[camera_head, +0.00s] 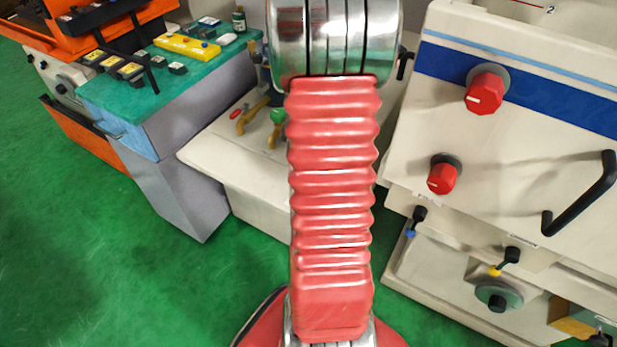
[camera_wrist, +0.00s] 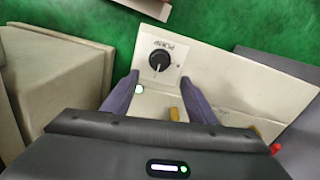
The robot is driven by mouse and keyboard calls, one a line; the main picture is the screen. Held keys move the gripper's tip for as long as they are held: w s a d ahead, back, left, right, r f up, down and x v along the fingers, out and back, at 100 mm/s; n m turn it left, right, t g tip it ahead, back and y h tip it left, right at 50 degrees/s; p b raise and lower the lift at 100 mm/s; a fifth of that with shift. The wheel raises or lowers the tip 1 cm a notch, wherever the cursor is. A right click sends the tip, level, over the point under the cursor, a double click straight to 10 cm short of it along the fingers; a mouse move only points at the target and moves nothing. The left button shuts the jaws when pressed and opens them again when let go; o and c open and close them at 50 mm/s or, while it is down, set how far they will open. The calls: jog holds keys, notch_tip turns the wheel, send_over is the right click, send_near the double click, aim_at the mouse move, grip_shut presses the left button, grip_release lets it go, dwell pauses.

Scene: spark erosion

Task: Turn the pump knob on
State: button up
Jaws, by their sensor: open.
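The black round pump knob (camera_wrist: 159,62) sits on a small white plate on a cream panel in the wrist view. A label that appears to read "PUMP" is upside down in the picture above it. The knob's white pointer line runs toward the bottom of the picture. My gripper (camera_wrist: 159,79) is open and empty, its two dark fingers apart, one tip to the lower left and one to the lower right of the knob. Whether they touch anything I cannot tell. In the head view my arm blocks the middle, and neither the gripper nor the pump knob shows.
In the head view, the cream machine at right carries red knobs (camera_head: 486,90) and a black handle (camera_head: 583,195). A green-topped bench (camera_head: 150,100) stands left; green floor (camera_head: 90,240) is clear.

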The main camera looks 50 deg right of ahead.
notch_tip(320, 180, up, 3)
jog(key=shift+f, duration=0.2)
jog(key=shift+n, duration=0.3)
dwell(0.4)
jog(key=a+r+n+t, duration=0.2)
jog(key=a+r+n, duration=0.3)
jog(key=a, duration=0.7)
jog(key=s+a+r+n+t, duration=0.1)
jog(key=a+r+n, duration=0.4)
jog(key=a+r, duration=0.3)
jog(key=a+r+n+t, duration=0.2)
jog(key=a+r+n, duration=0.2)
jog(key=a, duration=1.1)
notch_tip(320, 180, up, 3)
jog(key=shift+s+a+f+n+t, duration=0.1)
jog(key=shift+s+a+n+t, duration=0.1)
jog(key=shift+a+n+t, duration=0.15)
